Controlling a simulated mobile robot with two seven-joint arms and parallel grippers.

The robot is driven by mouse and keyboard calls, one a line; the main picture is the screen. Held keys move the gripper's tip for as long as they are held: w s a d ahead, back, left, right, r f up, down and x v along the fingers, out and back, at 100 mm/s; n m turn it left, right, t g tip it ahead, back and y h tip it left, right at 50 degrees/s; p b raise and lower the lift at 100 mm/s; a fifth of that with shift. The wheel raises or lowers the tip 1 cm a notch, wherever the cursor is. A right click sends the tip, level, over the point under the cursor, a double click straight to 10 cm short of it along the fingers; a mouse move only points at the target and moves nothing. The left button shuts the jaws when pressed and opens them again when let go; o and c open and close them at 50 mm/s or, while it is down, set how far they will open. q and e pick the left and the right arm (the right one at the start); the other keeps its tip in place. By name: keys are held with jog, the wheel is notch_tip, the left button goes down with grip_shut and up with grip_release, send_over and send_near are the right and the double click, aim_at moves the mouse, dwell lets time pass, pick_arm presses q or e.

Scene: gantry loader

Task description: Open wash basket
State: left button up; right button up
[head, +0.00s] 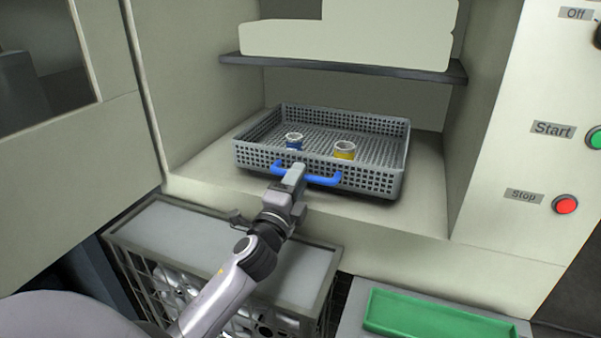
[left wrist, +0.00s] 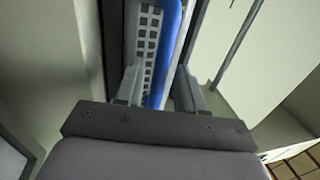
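The wash basket (head: 385,181) is a grey perforated tray inside the open machine bay. A blue handle (head: 322,180) runs along its front. Inside it stand a blue part (head: 294,142) and a yellow part (head: 344,151), both ring-topped. My left gripper (head: 294,176) is at the left half of the handle. In the left wrist view the handle (left wrist: 168,50) runs between the two fingers of my left gripper (left wrist: 160,88), which stand apart with a gap visible beside the handle. My right gripper is not in view.
A dark shelf edge (head: 340,67) crosses the bay above the basket. A grey-topped crate (head: 170,232) stands below at the left and a green tray (head: 435,318) at the lower right. A panel with a green Start button (head: 595,138) and red Stop button (head: 565,205) is at the right.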

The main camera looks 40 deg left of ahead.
pick_arm(q)
jog(key=shift+x, duration=1)
grip_shut()
jog(key=shift+f, duration=0.1)
